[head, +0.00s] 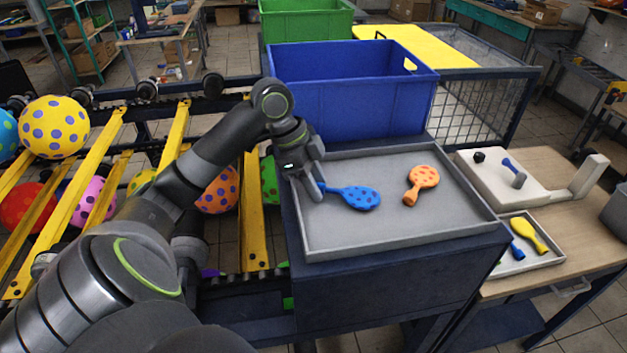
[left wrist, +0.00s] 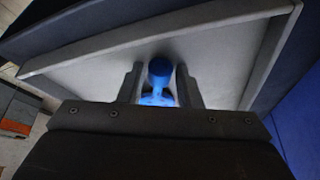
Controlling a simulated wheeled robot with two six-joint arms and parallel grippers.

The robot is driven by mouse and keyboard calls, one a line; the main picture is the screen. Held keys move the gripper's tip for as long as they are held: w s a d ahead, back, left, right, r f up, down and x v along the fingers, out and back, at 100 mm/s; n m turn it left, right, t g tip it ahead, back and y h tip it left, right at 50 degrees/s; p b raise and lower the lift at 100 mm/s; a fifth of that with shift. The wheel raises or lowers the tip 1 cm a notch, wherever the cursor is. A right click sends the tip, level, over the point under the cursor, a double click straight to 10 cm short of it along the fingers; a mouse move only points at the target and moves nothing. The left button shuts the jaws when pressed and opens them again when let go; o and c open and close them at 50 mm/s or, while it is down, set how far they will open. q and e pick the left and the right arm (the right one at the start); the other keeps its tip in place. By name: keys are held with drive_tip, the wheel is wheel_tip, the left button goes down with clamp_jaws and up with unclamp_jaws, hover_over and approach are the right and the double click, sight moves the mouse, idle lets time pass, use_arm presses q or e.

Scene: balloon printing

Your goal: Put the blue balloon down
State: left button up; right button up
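The blue balloon (head: 355,197), limp with dark dots, lies in the left part of the grey tray (head: 430,237). Its narrow neck points left, toward my left gripper (head: 312,190). In the left wrist view the blue balloon (left wrist: 159,72) shows between the two fingers of my left gripper (left wrist: 160,88), with narrow gaps beside its neck. The fingers stand apart, low over the tray. An orange spotted balloon (head: 424,178) lies to the right in the same tray. My right gripper is not in view.
A blue crate (head: 350,95) stands behind the tray, with a green crate (head: 305,20) farther back. Inflated spotted balloons, including a yellow one (head: 54,127), sit on the left rack. At right, a small tray (head: 519,263) holds a yellow balloon (head: 528,236) and a blue piece.

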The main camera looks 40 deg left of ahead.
use_arm(q)
drive_tip(key=shift+s+d+f, duration=0.1)
drive_tip(key=shift+s+f, duration=0.25)
drive_tip(key=shift+f, duration=0.35)
drive_tip(key=shift+w+r, duration=0.1)
drive_tip(key=shift+r, duration=0.3)
drive_tip(key=w+b+v, duration=0.1)
drive_tip(key=v, duration=1.1)
drive_tip(key=shift+r, duration=0.4)
